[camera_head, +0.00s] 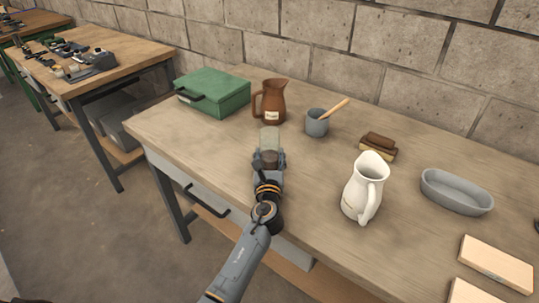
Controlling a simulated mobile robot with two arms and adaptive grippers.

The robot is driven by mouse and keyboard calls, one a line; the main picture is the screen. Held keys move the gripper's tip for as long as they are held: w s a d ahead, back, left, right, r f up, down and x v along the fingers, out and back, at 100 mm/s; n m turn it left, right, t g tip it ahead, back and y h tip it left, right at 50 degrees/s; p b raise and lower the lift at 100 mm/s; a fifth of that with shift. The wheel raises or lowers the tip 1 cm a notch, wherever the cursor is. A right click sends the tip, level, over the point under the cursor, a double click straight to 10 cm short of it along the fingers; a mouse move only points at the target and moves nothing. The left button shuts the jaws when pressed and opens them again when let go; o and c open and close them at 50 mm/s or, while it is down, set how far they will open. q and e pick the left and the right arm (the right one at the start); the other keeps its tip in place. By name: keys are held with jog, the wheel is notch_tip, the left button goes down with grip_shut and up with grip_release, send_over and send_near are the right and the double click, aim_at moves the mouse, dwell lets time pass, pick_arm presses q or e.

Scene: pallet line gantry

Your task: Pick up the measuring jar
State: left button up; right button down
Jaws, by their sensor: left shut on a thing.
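My left gripper (269,157) reaches over the wooden workbench from its front edge. It is shut on a pale grey-green, translucent-looking thing (269,137), which looks like the measuring jar. Only the far part of this jar shows; the gripper hides the rest. I cannot tell whether its base touches the bench top. A brown jug (271,103) with a pale label stands just behind it. My right gripper is not in view.
The workbench (210,145) also holds a green case (213,91), a grey mug with a wooden-handled tool (317,124), a brown brush or block (378,147), a white pitcher (365,185), a grey oval dish (456,192) and pale boards (497,262). A block wall stands behind.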

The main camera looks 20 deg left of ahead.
aim_at(269, 153)
pick_arm(q)
jog(key=shift+r, duration=0.15)
jog(key=shift+r+p, duration=0.4)
jog(key=shift+r, duration=0.35)
jog(key=shift+r+p, duration=0.4)
jog(key=shift+r, duration=0.5)
jog(key=s+r+p, duration=0.1)
jog(key=s+r, duration=0.1)
jog(key=r, duration=0.1)
jog(key=s+d+r+p, duration=0.1)
jog(key=s+r, duration=0.1)
jog(key=s, duration=0.1)
jog(key=shift+d+r, duration=0.15)
jog(key=shift+r, duration=0.25)
jog(key=s+d+r, duration=0.2)
jog(key=s+r, duration=0.1)
jog(key=s, duration=0.5)
jog(key=shift+s+r, duration=0.25)
jog(key=shift+r, duration=0.05)
